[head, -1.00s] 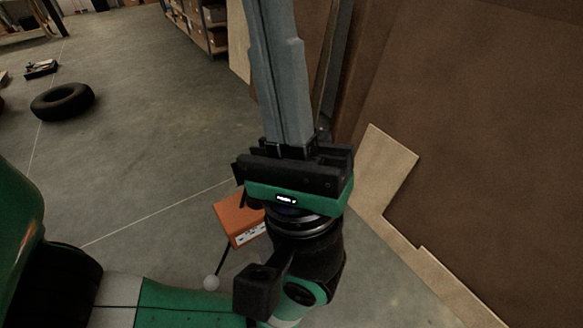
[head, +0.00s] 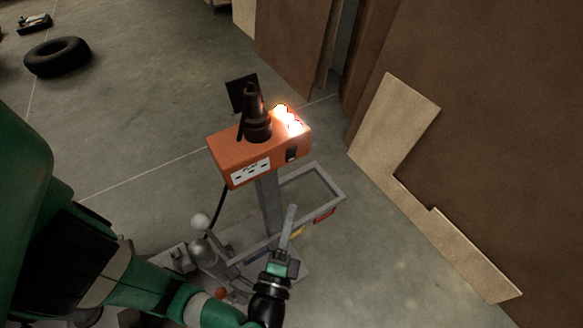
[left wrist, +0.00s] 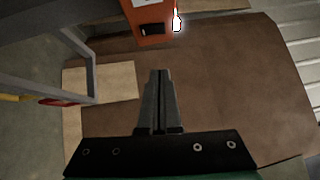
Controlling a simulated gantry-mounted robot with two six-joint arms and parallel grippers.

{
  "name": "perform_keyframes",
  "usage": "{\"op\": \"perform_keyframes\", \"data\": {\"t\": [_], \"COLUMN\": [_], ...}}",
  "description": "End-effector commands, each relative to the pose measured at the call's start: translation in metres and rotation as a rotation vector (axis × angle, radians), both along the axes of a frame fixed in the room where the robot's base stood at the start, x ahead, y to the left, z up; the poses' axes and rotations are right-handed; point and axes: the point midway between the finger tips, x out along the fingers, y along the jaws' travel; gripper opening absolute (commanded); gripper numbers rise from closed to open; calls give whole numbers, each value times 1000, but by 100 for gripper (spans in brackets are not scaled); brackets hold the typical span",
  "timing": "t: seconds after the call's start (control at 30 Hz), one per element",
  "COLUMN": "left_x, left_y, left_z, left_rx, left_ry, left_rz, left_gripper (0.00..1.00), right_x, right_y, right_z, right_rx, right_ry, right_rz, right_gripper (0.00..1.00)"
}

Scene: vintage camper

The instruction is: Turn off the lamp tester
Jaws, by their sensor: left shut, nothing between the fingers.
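The lamp tester is an orange box (head: 235,160) on a grey post, with a dark lamp socket on top. A bulb (head: 288,117) at its right end glows brightly. A black rocker switch (head: 291,154) sits on its right-hand face. In the left wrist view the orange box (left wrist: 151,12) is at the top, with the switch (left wrist: 152,30) and part of the glow. My left gripper (head: 290,212) is shut and empty, below the box and apart from the switch. Its closed fingertips point up in the left wrist view (left wrist: 158,75). My right gripper is not in view.
A grey metal frame (head: 340,190) surrounds the post's lower part. A black cable hangs from the box's left side. Wood panels (head: 480,110) lean at the right. A tyre (head: 57,57) lies far left on open floor.

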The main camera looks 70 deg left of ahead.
Motion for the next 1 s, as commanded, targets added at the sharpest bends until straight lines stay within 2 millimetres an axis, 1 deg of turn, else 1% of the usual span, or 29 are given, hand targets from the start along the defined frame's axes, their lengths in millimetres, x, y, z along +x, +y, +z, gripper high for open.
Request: {"op": "perform_keyframes", "data": {"t": [0.23, 0.37, 0.47, 0.77, 0.9, 1.0], "left_x": [2, 8, 17, 51, 46, 45], "left_y": [3, 14, 30, 86, 108, 118], "left_z": [2, 2, 3, 9, 12, 14], "left_rx": [1, 1, 1, 2, 2, 2], "left_ry": [-1, -1, -2, -5, -3, -2], "left_rz": [3, 7, 10, 10, 8, 5], "left_gripper": [0, 0, 0, 0, 0, 0], "right_x": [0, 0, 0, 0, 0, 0], "right_y": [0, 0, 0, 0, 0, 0], "right_z": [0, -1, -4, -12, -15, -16], "right_rx": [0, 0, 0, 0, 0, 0], "right_ry": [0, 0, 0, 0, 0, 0], "right_rz": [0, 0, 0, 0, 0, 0], "right_gripper": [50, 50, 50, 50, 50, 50]}}
